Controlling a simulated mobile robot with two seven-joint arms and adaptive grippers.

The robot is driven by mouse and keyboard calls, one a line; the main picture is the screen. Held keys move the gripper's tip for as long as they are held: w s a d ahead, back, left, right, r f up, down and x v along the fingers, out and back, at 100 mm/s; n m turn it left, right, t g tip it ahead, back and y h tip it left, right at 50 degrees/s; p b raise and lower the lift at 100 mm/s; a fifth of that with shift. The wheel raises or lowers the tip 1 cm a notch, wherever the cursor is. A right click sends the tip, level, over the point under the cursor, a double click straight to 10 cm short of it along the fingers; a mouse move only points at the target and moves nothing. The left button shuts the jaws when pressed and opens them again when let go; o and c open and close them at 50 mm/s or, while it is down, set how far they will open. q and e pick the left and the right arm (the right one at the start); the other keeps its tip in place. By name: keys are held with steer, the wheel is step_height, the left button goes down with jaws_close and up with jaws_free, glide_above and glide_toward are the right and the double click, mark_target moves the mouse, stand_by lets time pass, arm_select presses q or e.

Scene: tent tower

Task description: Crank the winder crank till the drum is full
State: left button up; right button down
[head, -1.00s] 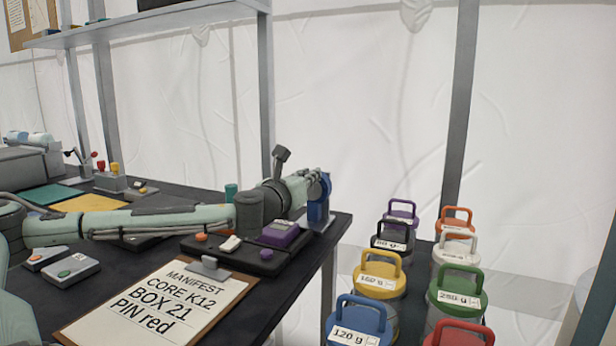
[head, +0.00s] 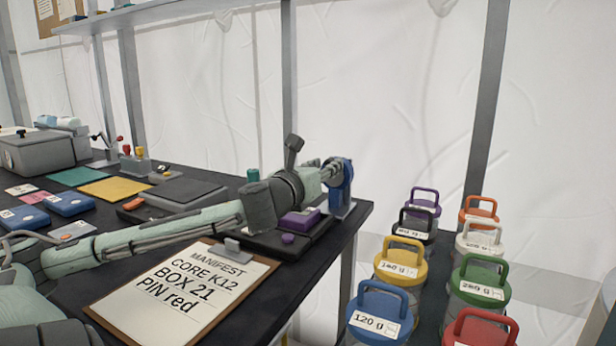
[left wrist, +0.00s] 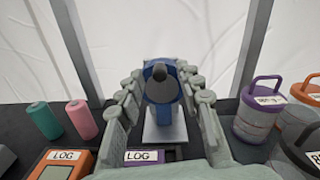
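The blue winder (head: 342,188) stands at the right end of the dark table in the head view. It also shows in the left wrist view (left wrist: 151,70), on a pale base plate, with a dark grey round-ended crank handle (left wrist: 161,88) pointing toward the camera. My left gripper (head: 328,170) is at the winder. In the left wrist view its fingers (left wrist: 164,79) are spread on both sides of the handle, with visible gaps. The drum and its fill are hidden or cannot be made out. My right gripper is not in view.
A clipboard manifest (head: 180,290) lies at the table's front. Green (left wrist: 42,120) and pink (left wrist: 81,118) cylinders stand left. Several handled canisters, one blue (head: 380,310), stand right of the table.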

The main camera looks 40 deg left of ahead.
arm_select(q)
steer(key=v, duration=0.8)
steer(key=shift+s, duration=0.3)
steer(key=shift+d, duration=0.1)
